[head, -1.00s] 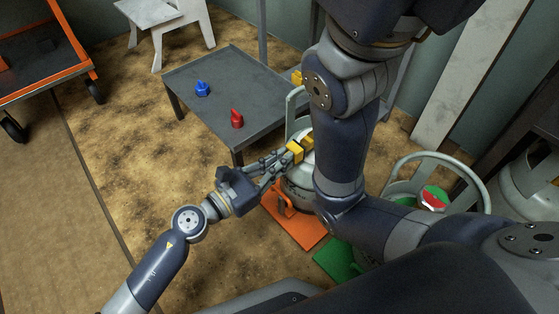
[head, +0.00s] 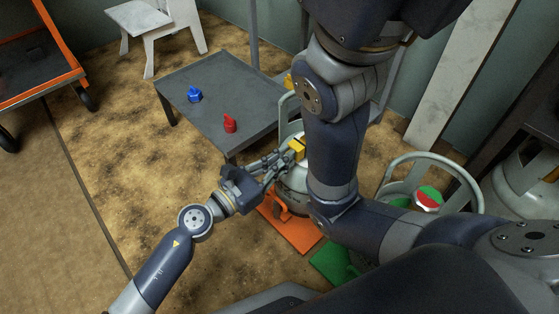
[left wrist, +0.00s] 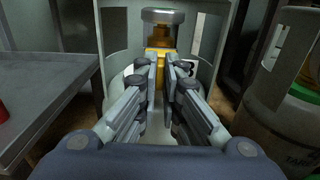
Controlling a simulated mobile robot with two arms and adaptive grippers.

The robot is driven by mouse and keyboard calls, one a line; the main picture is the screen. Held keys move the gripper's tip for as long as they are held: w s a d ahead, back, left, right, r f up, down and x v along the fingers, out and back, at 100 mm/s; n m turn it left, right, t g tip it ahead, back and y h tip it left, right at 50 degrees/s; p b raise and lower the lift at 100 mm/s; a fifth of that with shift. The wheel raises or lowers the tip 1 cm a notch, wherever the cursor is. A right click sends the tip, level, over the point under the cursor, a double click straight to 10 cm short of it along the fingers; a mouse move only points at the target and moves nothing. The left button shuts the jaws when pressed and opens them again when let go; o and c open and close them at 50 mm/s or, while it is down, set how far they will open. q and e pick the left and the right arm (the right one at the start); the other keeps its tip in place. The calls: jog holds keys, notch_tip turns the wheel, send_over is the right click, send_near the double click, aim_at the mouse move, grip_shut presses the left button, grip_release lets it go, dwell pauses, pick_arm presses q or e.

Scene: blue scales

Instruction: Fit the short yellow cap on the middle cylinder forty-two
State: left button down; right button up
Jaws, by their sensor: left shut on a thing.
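My left gripper (head: 286,156) is shut on a small yellow cap (head: 298,147) beside the upper part of a pale grey cylinder (head: 292,178). The cylinder stands by an orange base plate (head: 298,238) and is partly hidden by my arm. In the left wrist view the yellow cap (left wrist: 158,54) shows at the fingertips (left wrist: 163,70), inside the cylinder's collar (left wrist: 113,45). A grey round knob (left wrist: 163,17) shows just above the yellow. I cannot tell whether the cap touches the valve. My right gripper is not in view.
A grey table (head: 215,82) holds a blue cap (head: 194,95) and a red cap (head: 229,123). Another cylinder's collar (head: 468,178) with a red, white and green top (head: 428,198) stands at right, near a green plate (head: 335,262). An orange cart (head: 45,85) is at left.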

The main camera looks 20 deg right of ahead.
pick_arm(q)
jog(key=shift+w+d, duration=0.15)
jog(key=shift+d, duration=0.3)
jog(key=c, duration=1.7)
grip_release()
jog(key=shift+a, duration=0.1)
jog(key=v, duration=1.1)
jog(key=shift+a, duration=0.4)
